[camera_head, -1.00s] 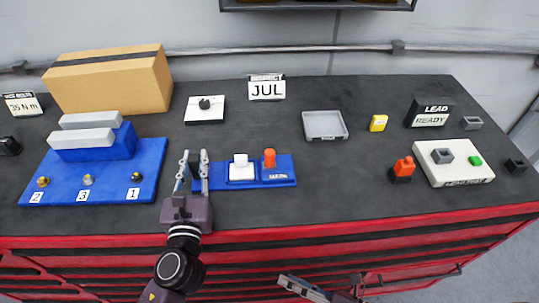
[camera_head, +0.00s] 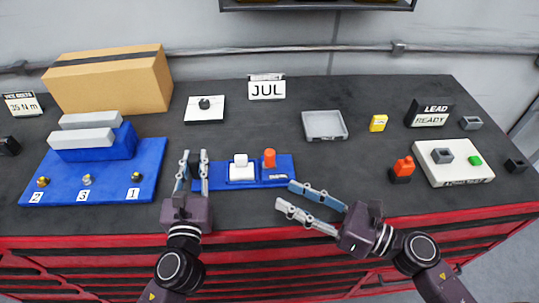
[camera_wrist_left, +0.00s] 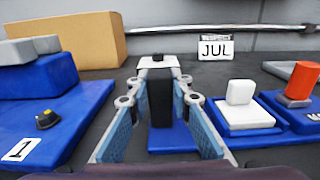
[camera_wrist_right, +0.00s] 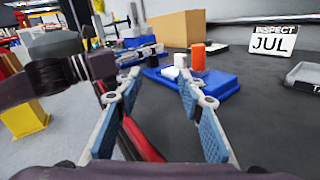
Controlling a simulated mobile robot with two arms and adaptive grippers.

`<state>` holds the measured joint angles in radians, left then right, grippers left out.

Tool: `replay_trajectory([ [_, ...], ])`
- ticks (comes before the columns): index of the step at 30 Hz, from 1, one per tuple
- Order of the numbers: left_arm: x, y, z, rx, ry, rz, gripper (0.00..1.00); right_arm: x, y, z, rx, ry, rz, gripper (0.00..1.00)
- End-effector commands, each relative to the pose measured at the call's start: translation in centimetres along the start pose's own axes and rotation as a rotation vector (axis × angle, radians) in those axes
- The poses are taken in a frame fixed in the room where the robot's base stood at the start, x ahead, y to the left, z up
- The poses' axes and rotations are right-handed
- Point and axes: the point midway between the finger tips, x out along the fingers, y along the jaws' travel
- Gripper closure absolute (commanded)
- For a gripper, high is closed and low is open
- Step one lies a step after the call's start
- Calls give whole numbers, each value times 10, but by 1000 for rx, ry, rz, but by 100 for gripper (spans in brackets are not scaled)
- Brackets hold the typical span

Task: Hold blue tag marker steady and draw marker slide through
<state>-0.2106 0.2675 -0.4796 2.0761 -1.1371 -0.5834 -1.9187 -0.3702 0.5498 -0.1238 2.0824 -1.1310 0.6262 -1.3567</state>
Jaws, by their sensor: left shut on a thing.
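The blue tag marker (camera_head: 216,182) is a long blue base near the table front, with a white block (camera_head: 240,168) and an orange peg (camera_head: 269,159) standing on it. My left gripper (camera_head: 193,157) is at the base's left end. In the left wrist view, its fingers (camera_wrist_left: 160,90) are shut on a dark upright block (camera_wrist_left: 160,102) on the blue base. I cannot tell which part is the slide. My right gripper (camera_head: 284,194) is open and empty, right of and in front of the base's right end. In the right wrist view, the peg (camera_wrist_right: 198,57) shows beyond its fingers.
A blue stand (camera_head: 60,190) with numbered knobs lies to the left. Behind are a cardboard box (camera_head: 110,80), a white plate with a black knob (camera_head: 190,117) and a JUL sign (camera_head: 266,91). A grey tray (camera_head: 324,126) stands at back right. The table between the tray and my right gripper is clear.

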Motion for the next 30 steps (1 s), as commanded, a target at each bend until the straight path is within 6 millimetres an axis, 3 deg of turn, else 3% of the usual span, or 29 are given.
replay_trajectory([
  [4,0,0,-2,-2,4,1,100,-8,-32,10,-130,-7,-134,64],
  [11,0,0,-2,-1,4,1,100,-8,-49,16,-195,-8,-197,64],
  [30,0,0,-2,-1,3,1,100,85,-66,19,-192,-11,-196,64],
])
